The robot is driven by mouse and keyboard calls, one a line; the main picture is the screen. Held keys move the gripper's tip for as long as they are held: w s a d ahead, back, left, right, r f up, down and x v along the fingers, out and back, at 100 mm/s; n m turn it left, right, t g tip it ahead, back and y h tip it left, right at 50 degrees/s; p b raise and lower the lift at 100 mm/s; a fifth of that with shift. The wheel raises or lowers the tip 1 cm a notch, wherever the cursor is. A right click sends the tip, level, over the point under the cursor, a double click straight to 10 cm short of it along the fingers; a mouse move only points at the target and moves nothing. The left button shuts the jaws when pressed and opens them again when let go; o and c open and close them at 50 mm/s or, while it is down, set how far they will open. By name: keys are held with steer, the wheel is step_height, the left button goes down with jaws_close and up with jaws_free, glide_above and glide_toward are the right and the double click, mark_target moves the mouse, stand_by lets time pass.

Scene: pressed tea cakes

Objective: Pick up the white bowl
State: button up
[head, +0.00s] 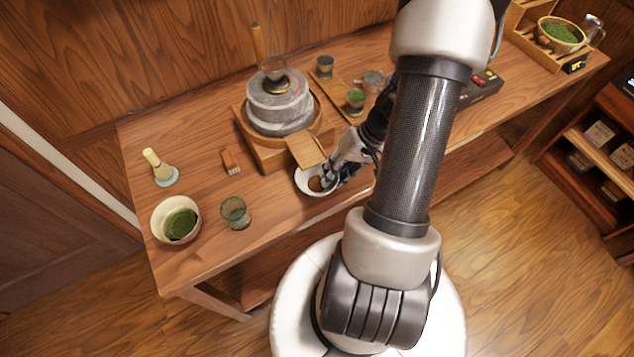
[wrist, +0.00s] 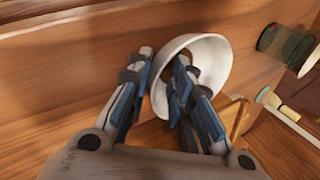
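The white bowl (head: 303,184) is by the front edge of the wooden table, in front of the stone mill, partly hidden by my gripper (head: 335,175). In the wrist view the white bowl (wrist: 217,48) shows its pale rim and inside. My gripper (wrist: 163,60) straddles the bowl's near wall there, with one finger over the inside and the other outside. The fingers are apart, and a small gap seems to show between the outer finger and the wall. Contact of the inner finger is hidden.
The stone mill (head: 280,104) on its wooden base stands just behind the bowl. A glass (head: 235,212), a bowl of green powder (head: 178,220), a whisk (head: 158,166) and a small brown block (head: 229,161) are to the left. Cups (head: 355,100) stand behind my arm.

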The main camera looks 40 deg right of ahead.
steer(key=shift+w+a+f, duration=0.1)
steer(key=shift+a+f, duration=0.1)
steer(key=shift+f, duration=0.1)
jaws_close()
steer(key=shift+w+d+r, duration=0.1)
steer(key=shift+r, duration=0.1)
stand_by(0.4)
